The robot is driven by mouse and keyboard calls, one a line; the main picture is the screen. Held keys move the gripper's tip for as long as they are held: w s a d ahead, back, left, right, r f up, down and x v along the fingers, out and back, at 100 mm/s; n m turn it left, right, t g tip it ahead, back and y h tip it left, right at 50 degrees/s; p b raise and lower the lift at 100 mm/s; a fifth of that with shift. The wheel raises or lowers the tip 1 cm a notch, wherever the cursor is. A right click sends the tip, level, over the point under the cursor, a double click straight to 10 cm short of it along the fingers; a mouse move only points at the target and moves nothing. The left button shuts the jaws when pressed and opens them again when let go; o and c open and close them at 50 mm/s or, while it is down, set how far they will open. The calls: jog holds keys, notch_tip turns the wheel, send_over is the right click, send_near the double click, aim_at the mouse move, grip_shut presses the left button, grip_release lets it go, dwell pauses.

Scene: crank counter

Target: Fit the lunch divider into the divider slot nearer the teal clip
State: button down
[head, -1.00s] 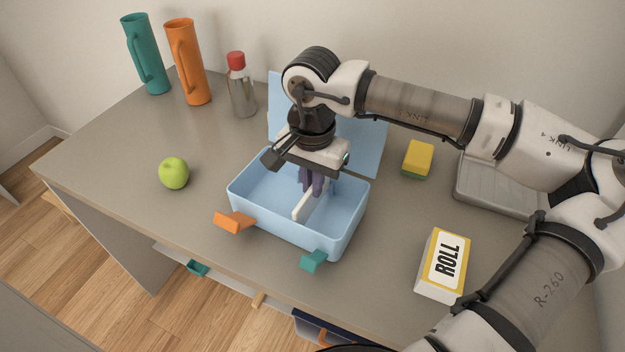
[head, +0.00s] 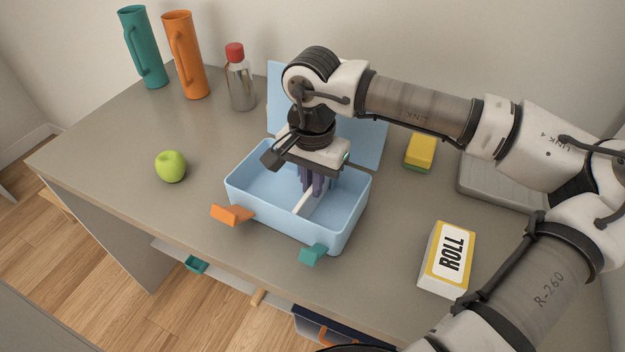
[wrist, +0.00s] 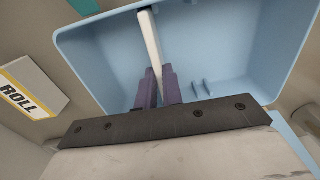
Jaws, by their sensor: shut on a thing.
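The white lunch divider (head: 303,203) is upright inside the light blue lunch box (head: 262,217), low between its walls. My gripper (head: 313,186) is shut on the divider, with its purple fingers down in the box. In the wrist view the divider (wrist: 151,42) runs away between the fingers (wrist: 158,92). The teal clip (head: 313,254) is at the box's front right and the orange clip (head: 232,215) at its front left. A pair of small ribs (wrist: 203,88) shows to the right of the divider in the wrist view. The divider's lower edge and its slot are hidden.
The box's lid (head: 372,142) stands open behind. A ROLL box (head: 447,260) and a yellow-green sponge (head: 420,152) are to the right, a grey tray (head: 490,184) beyond. A green apple (head: 171,166) is left; a red-capped bottle (head: 240,80) stands behind. The left counter is mostly clear.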

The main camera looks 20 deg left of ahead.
jog(key=c, duration=1.5)
grip_release()
jog(key=shift+o, duration=0.2)
jog(key=shift+r, duration=0.1)
notch_tip(320, 180, up, 14)
jog(key=b, duration=0.1)
jog(key=shift+f, duration=0.2)
